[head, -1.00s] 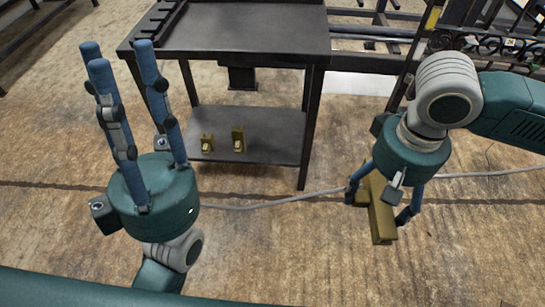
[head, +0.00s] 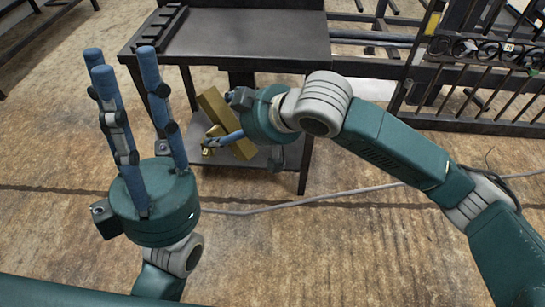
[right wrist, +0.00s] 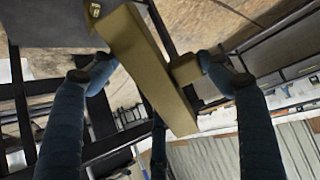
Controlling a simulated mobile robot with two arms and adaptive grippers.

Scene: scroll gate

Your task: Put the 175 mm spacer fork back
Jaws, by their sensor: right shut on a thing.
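The olive-brass spacer fork (head: 222,118), a long bar with a short cross block, is held by my right gripper (head: 224,138) in front of the cart. It is tilted, over the lower shelf (head: 260,155) in the picture; I cannot tell whether it touches. In the right wrist view the fork (right wrist: 148,62) lies between the fingers of the right gripper (right wrist: 155,72), one finger against the cross block. A smaller brass fork (head: 207,151) shows on the lower shelf, partly hidden. My left gripper (head: 118,65) is open and empty, fingers upright, left of the cart.
The cart's dark top (head: 245,38) carries a slotted black rack (head: 162,26) at its left side. A black metal gate (head: 485,75) stands at the right. A grey cable (head: 310,200) crosses the floor, and the floor in front is open.

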